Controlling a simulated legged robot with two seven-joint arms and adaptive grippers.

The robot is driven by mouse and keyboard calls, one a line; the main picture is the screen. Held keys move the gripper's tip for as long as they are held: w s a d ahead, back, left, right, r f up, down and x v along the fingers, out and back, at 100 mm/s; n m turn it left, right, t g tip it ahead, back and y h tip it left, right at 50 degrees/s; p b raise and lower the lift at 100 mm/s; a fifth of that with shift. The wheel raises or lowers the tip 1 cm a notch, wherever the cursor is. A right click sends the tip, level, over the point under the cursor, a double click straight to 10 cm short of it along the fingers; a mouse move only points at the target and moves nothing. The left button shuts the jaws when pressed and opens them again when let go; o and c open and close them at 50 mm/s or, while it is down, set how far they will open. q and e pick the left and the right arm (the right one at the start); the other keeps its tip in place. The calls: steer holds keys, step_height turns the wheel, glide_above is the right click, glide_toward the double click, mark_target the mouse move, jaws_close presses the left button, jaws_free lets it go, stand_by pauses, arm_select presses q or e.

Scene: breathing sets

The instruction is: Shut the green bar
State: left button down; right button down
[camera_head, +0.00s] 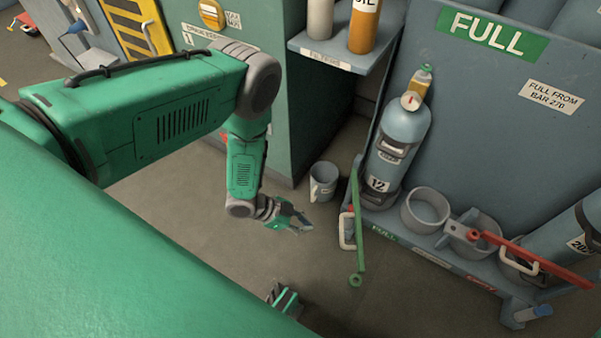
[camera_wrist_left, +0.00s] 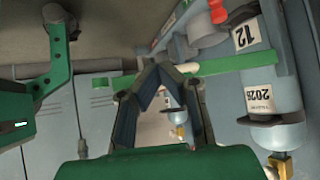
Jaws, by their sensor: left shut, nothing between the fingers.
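The green bar (camera_head: 359,235) is at the left front corner of the rack, beside grey cylinder 12 (camera_head: 400,135). It points out from the rack front, its ring end over the floor. It does not lie across the cylinder's front. My left gripper (camera_head: 304,224) is left of the bar, apart from it, shut and empty. In the left wrist view, the left gripper's fingers (camera_wrist_left: 164,75) converge in front of the green bar (camera_wrist_left: 235,62), hiding part of it. A green and dark part of my right gripper (camera_head: 285,298) shows at the bottom of the head view; its fingers are unclear.
A red bar (camera_head: 535,261) lies across the rack's right section. Empty ring holders (camera_head: 425,208) sit between the cylinders. A grey mug (camera_head: 323,181) stands by the green cabinet. A pale handle (camera_head: 346,231) is beside the green bar.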

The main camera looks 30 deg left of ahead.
arm_select(q)
steer(key=w+d+f+b, duration=0.2)
steer(key=w+d, duration=0.1)
steer(key=d, duration=0.3)
steer(key=shift+w+d, duration=0.2)
steer(key=shift+w, duration=0.05)
steer(key=shift+d, duration=0.1)
